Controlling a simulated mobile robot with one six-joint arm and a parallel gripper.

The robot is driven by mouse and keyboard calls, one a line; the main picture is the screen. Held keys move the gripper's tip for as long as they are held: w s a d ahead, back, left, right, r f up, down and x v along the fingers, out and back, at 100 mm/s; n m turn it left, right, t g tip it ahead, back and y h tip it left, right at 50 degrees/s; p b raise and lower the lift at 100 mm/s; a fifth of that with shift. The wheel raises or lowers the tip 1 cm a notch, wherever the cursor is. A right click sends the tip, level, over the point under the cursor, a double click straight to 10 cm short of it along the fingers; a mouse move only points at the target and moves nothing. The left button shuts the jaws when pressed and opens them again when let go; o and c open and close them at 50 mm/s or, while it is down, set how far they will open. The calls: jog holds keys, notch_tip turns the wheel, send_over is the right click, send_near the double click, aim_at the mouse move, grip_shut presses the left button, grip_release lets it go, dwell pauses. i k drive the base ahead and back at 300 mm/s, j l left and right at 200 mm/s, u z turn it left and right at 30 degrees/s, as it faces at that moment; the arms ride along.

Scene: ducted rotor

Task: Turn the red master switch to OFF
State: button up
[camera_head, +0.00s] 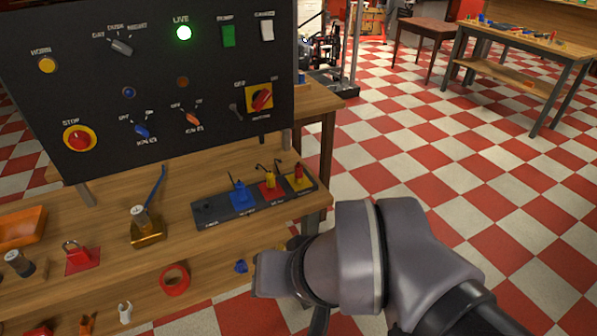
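The red master switch (262,98) is a rotary knob on a yellow square plate at the lower right of the black control panel (205,65). Its handle lies on a diagonal, from lower left to upper right. Small lettering sits above and below the plate; the upper left word seems to read OFF. The green LIVE lamp (183,33) is lit. My arm crosses the lower right, below and to the right of the switch, well apart from it. My gripper's fingers do not show, so I see nothing held.
A red STOP button (79,138), a blue selector (141,130) and an orange selector (192,118) share the panel. Below, the wooden bench holds a dark tray (215,209) with coloured pieces and a brass padlock-like block (149,232). Checkered floor (450,150) to the right is clear.

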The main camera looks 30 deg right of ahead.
aim_at(259, 98)
jog(key=i+j, duration=0.1)
jog(key=i, duration=0.75)
jog(key=j+z, duration=0.05)
